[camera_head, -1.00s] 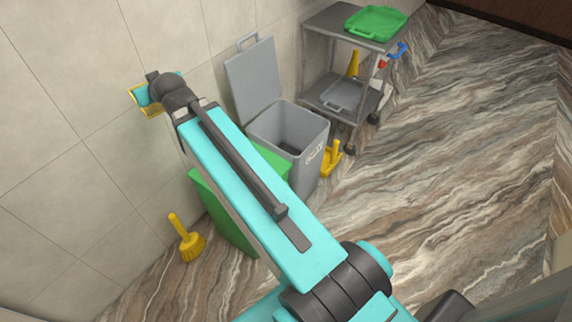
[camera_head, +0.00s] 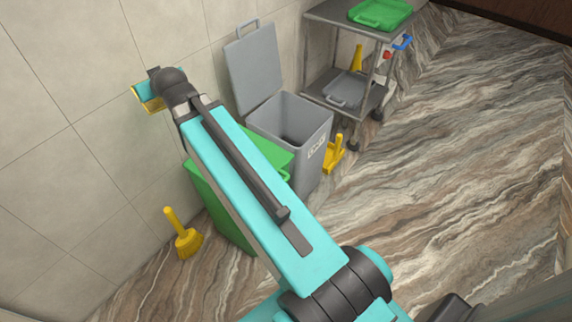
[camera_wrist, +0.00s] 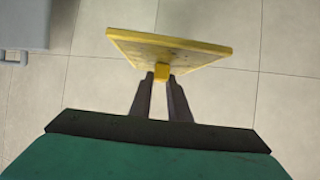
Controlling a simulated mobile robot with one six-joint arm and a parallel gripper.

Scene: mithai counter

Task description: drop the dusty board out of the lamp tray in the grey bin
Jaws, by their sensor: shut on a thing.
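The board (camera_wrist: 170,48) is yellow with dark specks and has a small square knob underneath. My gripper (camera_wrist: 160,76) is shut on that knob, with the board held beyond the fingertips. In the head view the yellow board (camera_head: 153,105) shows only partly at the end of my arm, near the tiled wall. The grey bin (camera_head: 308,172) stands right of my gripper with its lid (camera_head: 254,72) raised against the wall. Its opening faces up. The board is apart from the bin, to its left. I cannot make out the lamp tray.
A green bin (camera_head: 217,203) stands left of the grey bin, partly hidden by my arm. A yellow brush (camera_head: 185,240) is on the floor at left. A yellow dustpan (camera_head: 334,155) stands right of the grey bin. A cart (camera_head: 335,17) bears a green tray (camera_head: 380,14). Floor at right is clear.

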